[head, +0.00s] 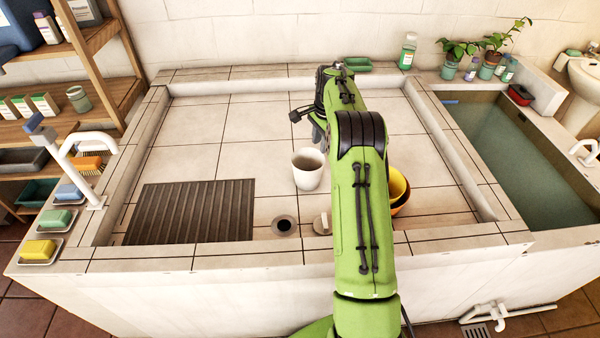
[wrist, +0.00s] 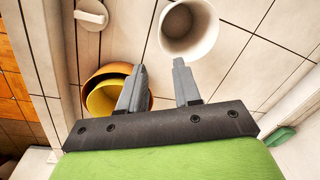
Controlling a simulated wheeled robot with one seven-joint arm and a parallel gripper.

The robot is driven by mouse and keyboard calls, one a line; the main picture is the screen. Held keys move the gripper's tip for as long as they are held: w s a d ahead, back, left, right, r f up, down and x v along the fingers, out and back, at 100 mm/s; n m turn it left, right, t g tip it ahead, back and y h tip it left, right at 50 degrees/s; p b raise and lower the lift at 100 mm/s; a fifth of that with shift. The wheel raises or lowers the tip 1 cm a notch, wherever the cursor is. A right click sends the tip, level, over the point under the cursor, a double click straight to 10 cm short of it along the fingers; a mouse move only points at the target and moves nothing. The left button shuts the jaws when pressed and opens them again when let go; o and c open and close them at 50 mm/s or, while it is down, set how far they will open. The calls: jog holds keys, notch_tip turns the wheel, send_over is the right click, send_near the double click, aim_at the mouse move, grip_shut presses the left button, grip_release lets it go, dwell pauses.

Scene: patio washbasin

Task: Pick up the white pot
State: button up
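The white pot (head: 308,170) stands upright and empty on the tiled basin floor, left of my green arm in the head view. In the wrist view the white pot (wrist: 188,29) is at the top, just beyond my fingertips and partly cut off by the frame edge. My gripper (wrist: 159,76) is open, with a gap between its two grey fingers and nothing in it. In the head view my gripper (head: 318,132) is mostly hidden behind my arm, above and behind the pot.
A yellow bowl (wrist: 104,98) sits in an orange bowl (wrist: 93,78) near my left finger. A ribbed dark mat (head: 190,212), a drain (head: 285,226) and a small white stopper-like piece (head: 322,224) lie at the basin's front. The raised rim (head: 130,176) surrounds clear tiles behind.

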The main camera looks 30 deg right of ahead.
jog(key=b, duration=0.2)
send_over(316, 176)
notch_tip(316, 176, down, 11)
notch_tip(316, 176, down, 5)
grip_shut()
